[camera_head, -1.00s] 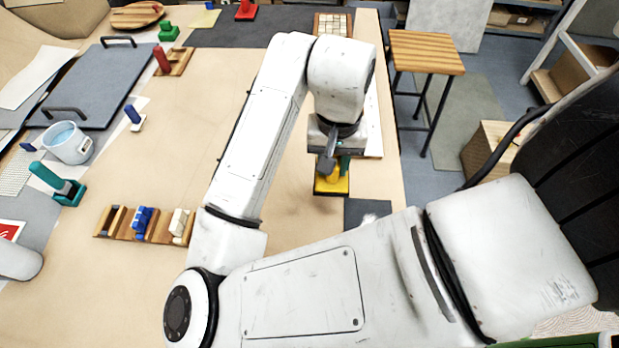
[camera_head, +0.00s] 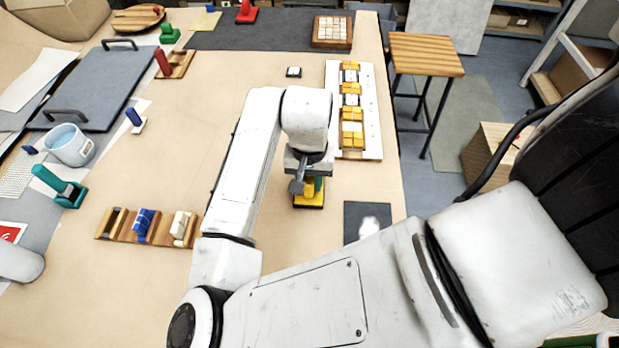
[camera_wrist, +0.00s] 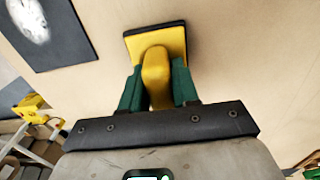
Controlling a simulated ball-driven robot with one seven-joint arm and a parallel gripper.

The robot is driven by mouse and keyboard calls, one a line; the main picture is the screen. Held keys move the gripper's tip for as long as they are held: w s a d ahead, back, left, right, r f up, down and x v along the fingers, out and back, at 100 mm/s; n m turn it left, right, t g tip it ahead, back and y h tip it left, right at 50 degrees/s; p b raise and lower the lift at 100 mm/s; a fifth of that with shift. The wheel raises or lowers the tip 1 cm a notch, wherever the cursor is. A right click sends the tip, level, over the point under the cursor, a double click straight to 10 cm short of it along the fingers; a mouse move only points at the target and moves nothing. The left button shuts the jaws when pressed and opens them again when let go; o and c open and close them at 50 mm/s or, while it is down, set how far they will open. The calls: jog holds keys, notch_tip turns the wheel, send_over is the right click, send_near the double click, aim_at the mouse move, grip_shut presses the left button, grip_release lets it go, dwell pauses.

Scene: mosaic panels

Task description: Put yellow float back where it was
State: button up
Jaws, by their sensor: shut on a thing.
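The yellow float (camera_head: 308,194) is a yellow block with a raised grip and a dark base plate. My gripper (camera_head: 313,183) is above it over the bare table, left of the white strip's lower end. In the wrist view, the green fingers of my gripper (camera_wrist: 158,88) are shut on the grip of the yellow float (camera_wrist: 172,40). Whether the float touches the table is hard to tell. No marked spot for the float is clear in view.
A white strip with yellow and white tiles (camera_head: 374,150) lies to the right. A dark square (camera_head: 355,212) with a white patch lies near the right table edge. A wooden rack (camera_head: 160,238) with blue and white tools stands at the left. Bare table (camera_head: 190,120) lies between.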

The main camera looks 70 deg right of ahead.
jog(key=shift+f, duration=0.2)
jog(key=o, duration=0.9)
jog(key=shift+r, duration=0.1)
jog(key=shift+o, duration=0.2)
notch_tip(320, 180, up, 12)
jog(key=shift+r, duration=0.15)
